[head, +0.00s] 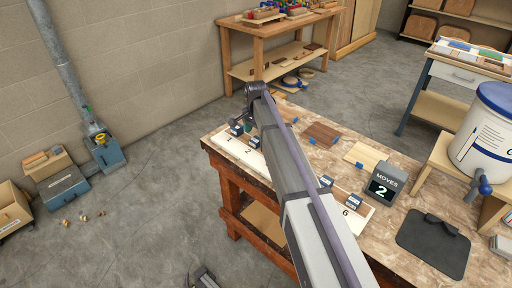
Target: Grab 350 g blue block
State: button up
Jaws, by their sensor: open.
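Small dark-blue blocks with pale labels stand on the workbench (395,185). One block (237,130) and another (254,142) stand at the left end, by the numbers 1 and 2 on a white board (228,145). Two more, a block (326,181) and a block (351,200), stand right of my arm, near the number 6. The labels are too small to read, so I cannot tell which is 350 g. My arm reaches across the bench, hiding its middle. My gripper (248,122) hangs from the arm's far end, above the left blocks, small and partly hidden. It is open, with no block visibly held.
A dark sign reading "MOVES 2" (385,184) stands right of the blocks. Brown and pale wood sheets (322,132) lie along the back. A black mat (433,245) and a white bucket (485,135) are at the right.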

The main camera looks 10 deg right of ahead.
aim_at(256, 139)
notch_tip(256, 139, down, 5)
jog(key=b, duration=0.3)
jog(key=shift+r, duration=0.35)
jog(key=c, duration=1.2)
